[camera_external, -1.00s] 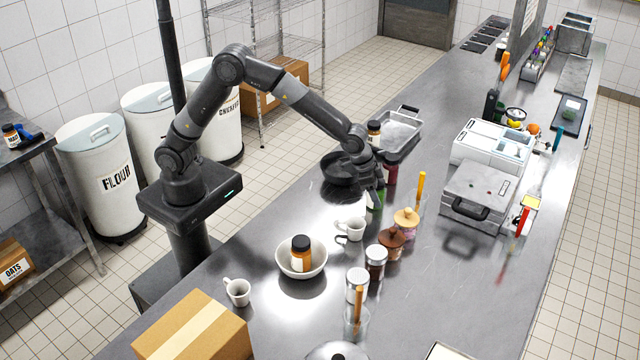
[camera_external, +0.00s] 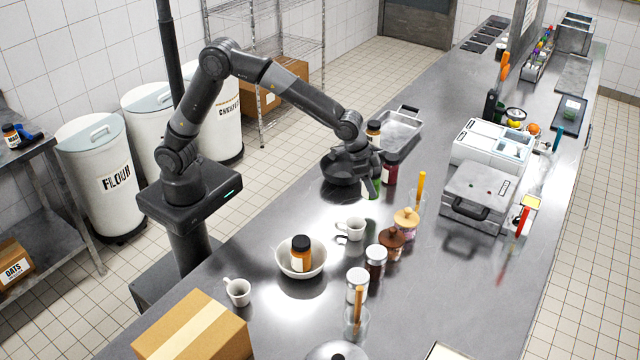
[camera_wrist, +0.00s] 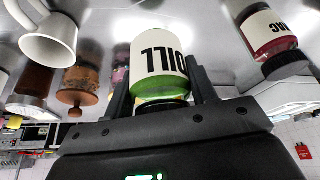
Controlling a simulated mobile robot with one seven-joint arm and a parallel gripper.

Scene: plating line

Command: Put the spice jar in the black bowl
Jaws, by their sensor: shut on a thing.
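The spice jar (camera_external: 372,190) has green contents and a white label. In the wrist view the jar (camera_wrist: 160,62) sits between my gripper's two fingers, its label reading DILL upside down. My gripper (camera_external: 368,179) is shut on it, and the jar is tilted in the external view. The black bowl (camera_external: 334,172) is on the counter just left of my gripper, partly hidden by my arm. The jar is outside the bowl, to its right. I cannot make out the bowl in the wrist view.
A red jar (camera_external: 390,174) stands close right of my gripper; an orange jar (camera_external: 373,134) is behind. A white mug (camera_external: 355,229) and a white bowl (camera_external: 280,268) holding another orange jar are in front. A metal tray (camera_external: 413,118) lies behind right.

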